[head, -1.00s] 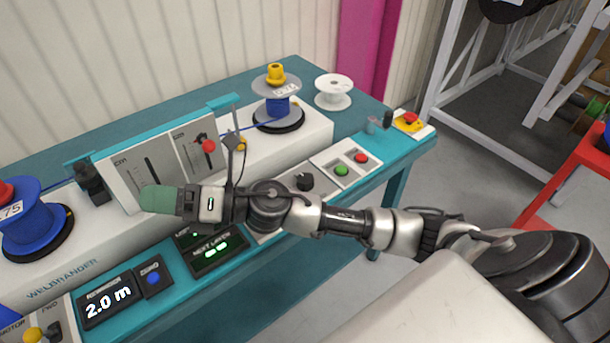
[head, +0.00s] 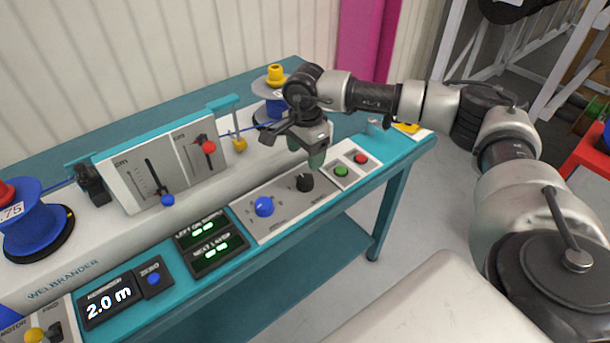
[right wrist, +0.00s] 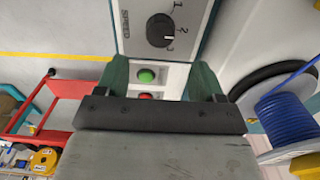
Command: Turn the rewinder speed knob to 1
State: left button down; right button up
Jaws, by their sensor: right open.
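The black speed knob (head: 305,182) sits on the grey panel on the front of the bench, to the right of a blue knob (head: 264,207). In the right wrist view the black knob (right wrist: 160,30) lies beyond the fingertips, beside the printed word SPEED and the numbers 1, 2 and 3. Its pale mark points towards the 2 and 3 side; I cannot tell exactly which. My right gripper (head: 315,159) points down just above and behind the knob, apart from it. Its green fingers (right wrist: 160,80) are open with nothing between them. My left gripper is out of view.
A green button (head: 341,171) and a red button (head: 361,158) are close to the right of the knob. A slider panel (head: 130,190) stands to the left. A blue cable reel (right wrist: 285,115) is near the gripper. A red cart (right wrist: 45,110) stands off the bench.

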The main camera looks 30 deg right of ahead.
aim_at(305, 178)
notch_tip(305, 178, down, 8)
jog(key=shift+f+p, duration=0.1)
jog(key=shift+p, duration=0.25)
jog(key=c, duration=0.9)
